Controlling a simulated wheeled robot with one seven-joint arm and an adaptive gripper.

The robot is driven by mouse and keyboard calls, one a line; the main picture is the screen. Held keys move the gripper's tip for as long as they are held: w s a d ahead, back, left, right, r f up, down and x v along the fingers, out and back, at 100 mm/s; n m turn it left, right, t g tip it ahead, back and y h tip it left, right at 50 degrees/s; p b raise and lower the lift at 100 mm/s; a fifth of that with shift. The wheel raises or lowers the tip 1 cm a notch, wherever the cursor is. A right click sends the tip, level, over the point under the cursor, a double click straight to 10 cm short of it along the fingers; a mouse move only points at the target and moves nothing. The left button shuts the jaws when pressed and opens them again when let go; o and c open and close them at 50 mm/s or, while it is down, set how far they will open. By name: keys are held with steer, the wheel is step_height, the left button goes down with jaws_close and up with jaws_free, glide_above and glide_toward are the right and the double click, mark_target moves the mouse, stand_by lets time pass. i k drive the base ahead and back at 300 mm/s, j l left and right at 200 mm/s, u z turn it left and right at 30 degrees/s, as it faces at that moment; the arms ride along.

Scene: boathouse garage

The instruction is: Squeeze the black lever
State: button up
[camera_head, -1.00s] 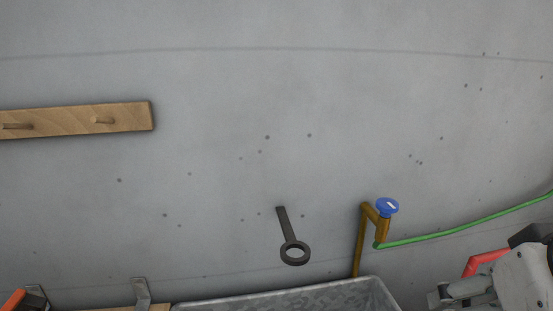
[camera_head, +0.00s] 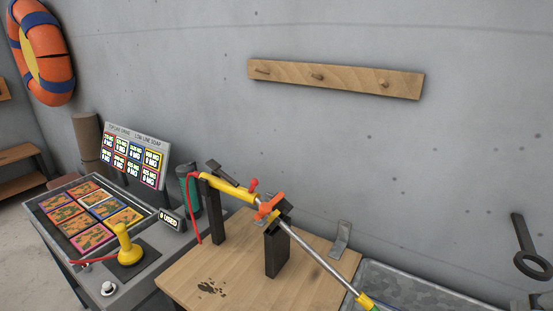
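A yellow-handled lance (camera_head: 228,188) with a long metal tube rests across two black uprights on a wooden bench top. A short black lever (camera_head: 222,171) stands up at an angle from the upper side of its yellow handle. A red hose runs down from the handle's left end. An orange piece (camera_head: 268,206) sits on the lance near the right upright, and a small red knob (camera_head: 253,185) is beside it. The far end of the tube has a yellow and green tip. My gripper is not in view.
A grey console (camera_head: 150,255) with a yellow joystick and a small display stands left of the bench. A metal trough (camera_head: 400,285) is at lower right. A peg rail (camera_head: 335,78), a lifebuoy (camera_head: 42,55) and a dark ring-ended tool (camera_head: 527,247) are on the wall.

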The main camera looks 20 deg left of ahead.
mark_target(212, 164)
steer(key=u, duration=1.25)
steer(key=j+z, duration=0.35)
steer(key=j, duration=0.7)
steer(key=i+j+z, duration=0.35)
steer(key=j, duration=0.35)
steer(key=i+j+z, duration=0.15)
steer(key=j, duration=0.25)
steer(key=i+j+z, duration=0.2)
steer(key=j, duration=0.2)
steer(key=i, duration=0.05)
